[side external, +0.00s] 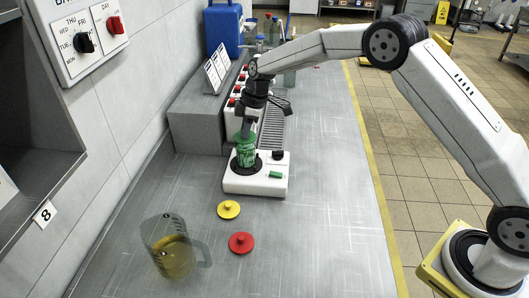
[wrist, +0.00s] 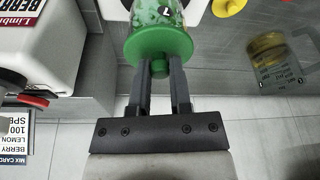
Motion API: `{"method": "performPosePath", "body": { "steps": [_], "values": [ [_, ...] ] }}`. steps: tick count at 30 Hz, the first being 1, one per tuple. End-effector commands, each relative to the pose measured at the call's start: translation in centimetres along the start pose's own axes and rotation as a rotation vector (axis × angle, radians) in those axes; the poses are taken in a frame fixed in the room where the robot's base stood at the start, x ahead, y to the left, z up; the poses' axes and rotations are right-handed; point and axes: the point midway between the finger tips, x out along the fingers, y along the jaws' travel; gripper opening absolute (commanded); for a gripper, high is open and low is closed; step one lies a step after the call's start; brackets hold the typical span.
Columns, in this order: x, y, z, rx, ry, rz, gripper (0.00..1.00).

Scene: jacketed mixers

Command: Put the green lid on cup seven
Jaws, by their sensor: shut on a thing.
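Cup seven (side external: 246,158), clear with green contents and a "7" mark, stands upright on the black round seat of a white mixer base. It also shows at the top of the wrist view (wrist: 155,14). The green lid (wrist: 158,42) is a round disc with a knob and covers the cup's mouth; in the side view the lid (side external: 245,136) is at the cup's top. I cannot tell if it is fully seated. My gripper (wrist: 160,70) is shut on the lid's knob, and in the side view my gripper (side external: 246,128) points down over the cup.
A yellow lid (side external: 229,209) and a red lid (side external: 241,243) lie on the counter in front. A clear jug (side external: 172,250) with yellowish liquid stands at the front left. Grey housing with several mixers (side external: 236,108) runs behind. The counter to the right (side external: 330,200) is clear.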

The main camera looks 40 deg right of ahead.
Motion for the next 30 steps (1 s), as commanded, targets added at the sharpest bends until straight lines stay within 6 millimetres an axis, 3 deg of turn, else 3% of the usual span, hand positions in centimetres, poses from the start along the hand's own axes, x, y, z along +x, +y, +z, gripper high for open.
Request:
{"method": "performPosePath", "body": {
  "steps": [23,24,27,30],
  "values": [
    [0.51,0.00,0.14,0.000,0.000,0.000,0.00],
    [0.51,0.00,0.14,0.000,0.000,0.000,0.31],
    [0.50,0.00,0.14,0.000,0.000,0.000,0.63],
    [0.50,0.00,0.14,0.000,0.000,0.000,0.66]
  ]
}}
